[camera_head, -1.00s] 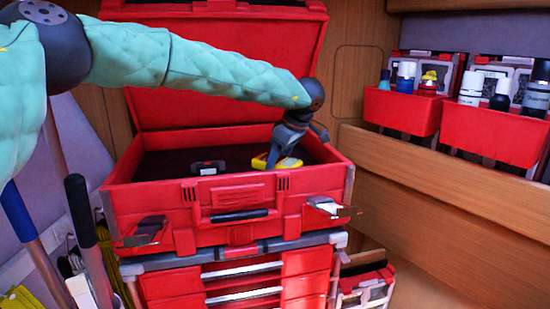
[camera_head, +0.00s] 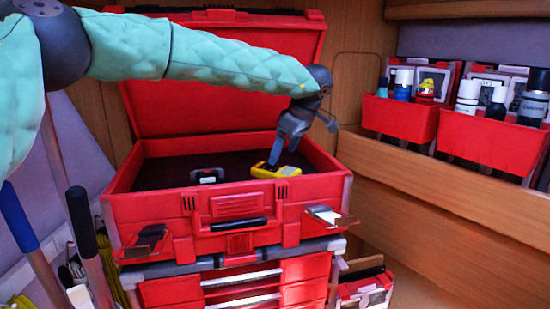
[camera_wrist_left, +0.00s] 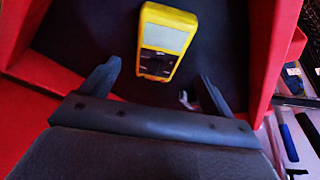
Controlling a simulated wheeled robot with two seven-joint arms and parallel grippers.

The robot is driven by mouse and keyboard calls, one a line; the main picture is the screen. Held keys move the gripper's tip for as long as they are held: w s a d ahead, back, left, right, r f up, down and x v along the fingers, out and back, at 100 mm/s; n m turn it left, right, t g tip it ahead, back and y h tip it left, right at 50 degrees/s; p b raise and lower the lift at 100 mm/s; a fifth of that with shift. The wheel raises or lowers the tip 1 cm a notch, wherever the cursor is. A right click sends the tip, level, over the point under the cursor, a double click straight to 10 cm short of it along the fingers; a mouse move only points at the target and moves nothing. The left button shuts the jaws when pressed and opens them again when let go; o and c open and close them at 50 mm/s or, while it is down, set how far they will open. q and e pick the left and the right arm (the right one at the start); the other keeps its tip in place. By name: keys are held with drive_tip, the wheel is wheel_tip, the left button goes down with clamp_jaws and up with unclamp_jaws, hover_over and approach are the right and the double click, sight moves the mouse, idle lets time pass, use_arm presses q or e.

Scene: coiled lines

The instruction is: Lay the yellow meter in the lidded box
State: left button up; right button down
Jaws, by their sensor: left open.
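The yellow meter (camera_head: 264,172) lies in the red lidded box (camera_head: 128,186), face up on its dark floor near the front right part. In the left wrist view the meter (camera_wrist_left: 165,42) shows its grey screen and dark dial, ahead of the fingers and apart from them. The box's lid stands open at the back. My left gripper (camera_head: 275,163) is over the box, just above the meter; in the left wrist view its fingers (camera_wrist_left: 155,82) are wide apart with nothing between them. My right gripper is in neither view.
A small dark device (camera_head: 207,176) lies in the box left of the meter. The box sits on a red drawer unit (camera_head: 240,280). Red bins (camera_head: 400,115) with bottles hang on the right wall. Long-handled tools (camera_head: 85,230) stand at the left.

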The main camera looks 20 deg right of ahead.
use_arm(q)
drive_tip(key=p+v, duration=0.1)
drive_tip(key=v, duration=0.5)
drive_tip(key=shift+r, duration=0.25)
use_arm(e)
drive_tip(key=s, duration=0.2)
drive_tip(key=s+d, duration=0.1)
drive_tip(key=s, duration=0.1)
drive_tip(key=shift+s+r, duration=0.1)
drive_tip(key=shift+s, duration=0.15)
use_arm(q)
drive_tip(key=shift+d, duration=0.1)
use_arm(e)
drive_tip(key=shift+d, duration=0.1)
